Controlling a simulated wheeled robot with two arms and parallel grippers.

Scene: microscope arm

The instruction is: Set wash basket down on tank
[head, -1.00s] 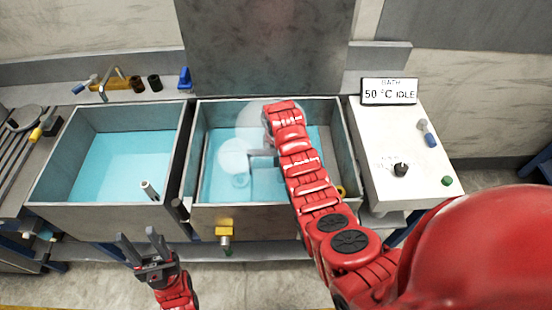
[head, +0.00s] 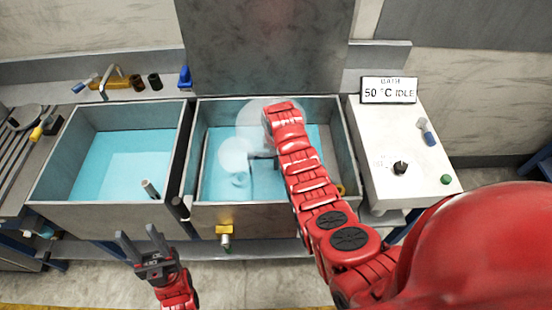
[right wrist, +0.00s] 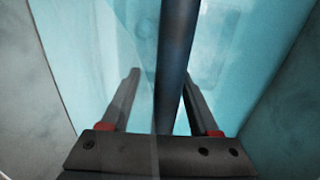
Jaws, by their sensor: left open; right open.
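The middle tank (head: 270,207) is a grey metal basin holding clear blue liquid. My right arm reaches over its front wall, and the arm hides much of the right gripper in the head view. In the right wrist view my right gripper (right wrist: 160,82) is open, with a dark round bar (right wrist: 176,50) running between its fingers. The fingers stand apart from each other; I cannot tell whether either touches the bar. No wash basket can be clearly made out; whether the bar belongs to it I cannot tell. My left gripper (head: 142,247) is open and empty in front of the left basin.
A left basin (head: 100,213) also holds blue liquid, with a small metal pipe (head: 149,188) in it. A white control panel (head: 400,175) with a knob and a "50 °C IDLE" display (head: 389,91) stands right. Whitish translucent blobs (head: 238,155) blur the middle tank.

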